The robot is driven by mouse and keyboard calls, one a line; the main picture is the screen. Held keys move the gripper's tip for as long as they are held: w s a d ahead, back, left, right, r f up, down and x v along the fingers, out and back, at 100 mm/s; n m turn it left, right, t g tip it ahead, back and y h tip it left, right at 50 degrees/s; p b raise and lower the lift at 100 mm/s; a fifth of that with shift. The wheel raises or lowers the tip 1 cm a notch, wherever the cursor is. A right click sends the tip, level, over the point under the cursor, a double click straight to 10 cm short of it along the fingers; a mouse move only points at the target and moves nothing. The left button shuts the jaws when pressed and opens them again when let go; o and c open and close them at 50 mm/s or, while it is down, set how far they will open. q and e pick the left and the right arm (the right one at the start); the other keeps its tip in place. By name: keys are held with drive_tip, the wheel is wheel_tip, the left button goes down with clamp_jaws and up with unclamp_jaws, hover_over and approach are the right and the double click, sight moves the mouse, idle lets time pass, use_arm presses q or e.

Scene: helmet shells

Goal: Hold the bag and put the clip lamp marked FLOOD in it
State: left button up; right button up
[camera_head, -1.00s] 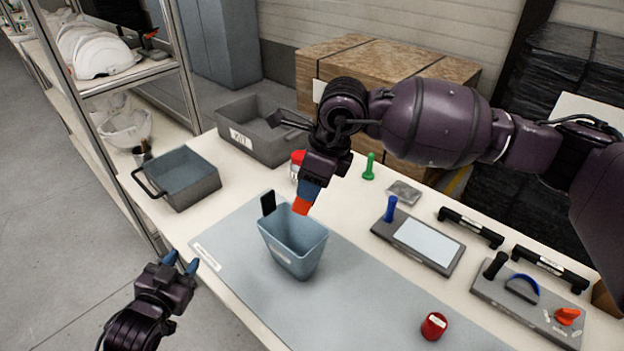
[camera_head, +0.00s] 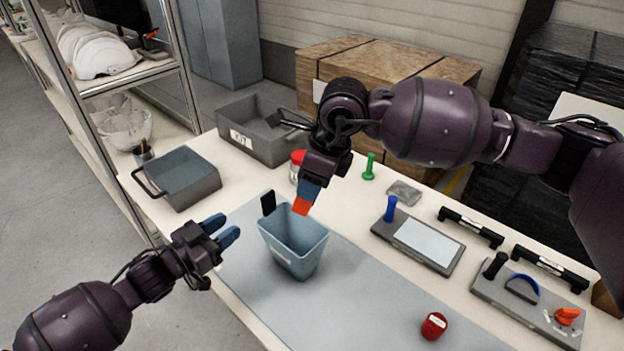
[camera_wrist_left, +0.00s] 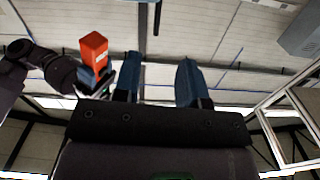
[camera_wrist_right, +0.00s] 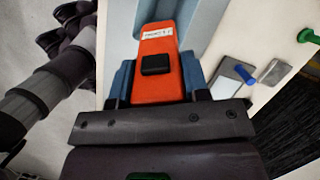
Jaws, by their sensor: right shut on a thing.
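The pale blue bag (camera_head: 294,262), open at the top with a black tab on its rim, stands upright on the grey mat. My right gripper (camera_head: 309,191) is shut on an orange clip lamp (camera_head: 302,206) and holds it just above the bag's mouth. In the right wrist view the lamp (camera_wrist_right: 158,82) shows a black square and a small white label too small to read surely. My left gripper (camera_head: 222,231) is open and empty, left of the bag and apart from it. In the left wrist view its two fingers (camera_wrist_left: 158,82) are apart, with the lamp (camera_wrist_left: 94,52) beyond.
A grey bin (camera_head: 205,188) and a larger grey crate (camera_head: 250,152) stand behind the bag. A red-lidded jar (camera_head: 298,158) is close behind the right gripper. A red cylinder (camera_head: 434,326) sits on the mat's right part. Grey boards (camera_head: 440,262) with tools lie to the right.

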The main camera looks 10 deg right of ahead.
sight(269, 211)
use_arm(q)
drive_tip(key=shift+n, duration=0.3)
drive_tip(key=shift+r+x, duration=0.15)
drive_tip(key=shift+x, duration=2.85)
drive_tip(key=shift+r+x, duration=0.1)
drive_tip(key=shift+x, duration=2.95)
drive_tip(key=shift+s+d, duration=0.15)
drive_tip(key=shift+s, duration=0.05)
drive_tip(key=shift+c, duration=0.3)
clamp_jaws()
use_arm(e)
drive_tip(key=shift+m+t+h, duration=0.25)
drive_tip(key=shift+m+t, duration=0.1)
drive_tip(key=shift+m, duration=1)
drive_tip(key=shift+m+t+h, duration=0.25)
drive_tip(key=shift+m+t, duration=0.1)
drive_tip(key=shift+m, duration=1)
drive_tip(key=shift+w+a, duration=0.45)
drive_tip(key=shift+a, duration=0.25)
drive_tip(key=shift+w+a, duration=0.4)
drive_tip(key=shift+a, duration=0.3)
